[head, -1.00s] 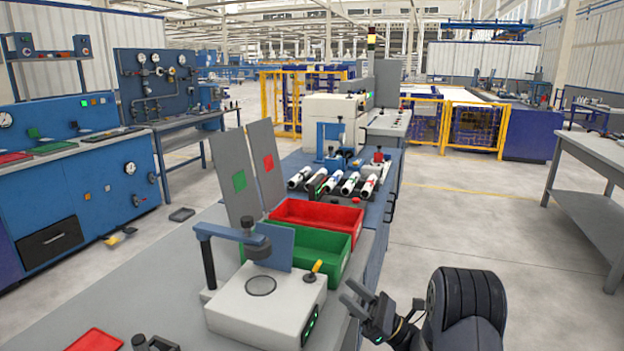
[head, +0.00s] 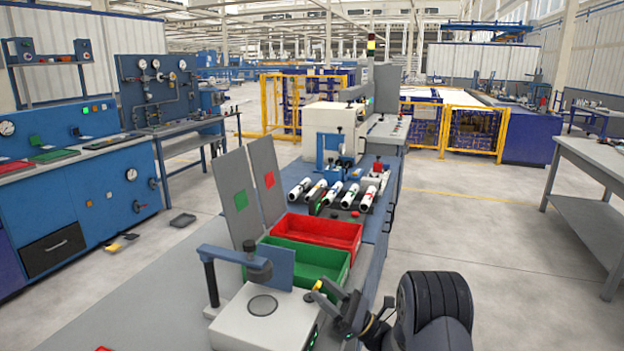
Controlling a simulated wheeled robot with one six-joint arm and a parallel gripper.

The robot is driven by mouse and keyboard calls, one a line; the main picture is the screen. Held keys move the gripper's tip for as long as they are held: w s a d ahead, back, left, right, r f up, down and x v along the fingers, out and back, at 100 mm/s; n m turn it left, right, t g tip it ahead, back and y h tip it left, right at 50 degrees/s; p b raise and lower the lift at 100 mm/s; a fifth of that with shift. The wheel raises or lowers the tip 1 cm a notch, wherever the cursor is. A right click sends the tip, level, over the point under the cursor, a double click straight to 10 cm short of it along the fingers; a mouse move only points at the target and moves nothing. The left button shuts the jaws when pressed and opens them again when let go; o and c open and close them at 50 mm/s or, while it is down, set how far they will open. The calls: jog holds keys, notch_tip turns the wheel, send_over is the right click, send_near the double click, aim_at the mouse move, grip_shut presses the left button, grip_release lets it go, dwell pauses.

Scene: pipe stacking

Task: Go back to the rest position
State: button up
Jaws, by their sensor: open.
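My gripper (head: 326,297) is at the lower middle of the head view, with its fingers apart and nothing seen between them. Its fingertips overlap the right side of the white test device (head: 252,315) in the picture; whether they touch it I cannot tell. My dark arm link is to the right of the gripper. Several white pipes (head: 300,188) with coloured marks lie side by side on a rack on the blue bench beyond the bins.
A green bin (head: 334,272) and a red bin (head: 345,239) stand behind the white device and look empty. The floor to the right is clear up to a grey table (head: 590,160).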

aim_at(318, 283)
jog(key=shift+x, duration=1.05)
jog(key=shift+r+p, duration=0.3)
jog(key=shift+p, duration=0.4)
jog(key=h+p, duration=0.1)
jog(key=p, duration=0.2)
jog(key=a+g+h+p, duration=0.1)
jog(key=h+p, duration=0.1)
jog(key=p, duration=0.1)
jog(key=shift+w+a+r+h, duration=0.15)
jog(key=shift+w+r+h, duration=0.05)
jog(key=shift+r+h, duration=0.1)
jog(key=h+p, duration=0.1)
jog(key=p, duration=0.2)
jog(key=a+g+h+p, duration=0.1)
jog(key=p, duration=0.2)
jog(key=shift+w+a+h, duration=0.1)
jog(key=shift+w+h, duration=0.1)
jog(key=shift+h, duration=0.2)
jog(key=v, duration=0.2)
jog(key=shift+d+f, duration=0.3)
jog(key=shift+d, duration=0.1)
jog(key=shift+s+d, duration=0.25)
jog(key=shift+d, duration=0.15)
jog(key=shift+a+r, duration=0.1)
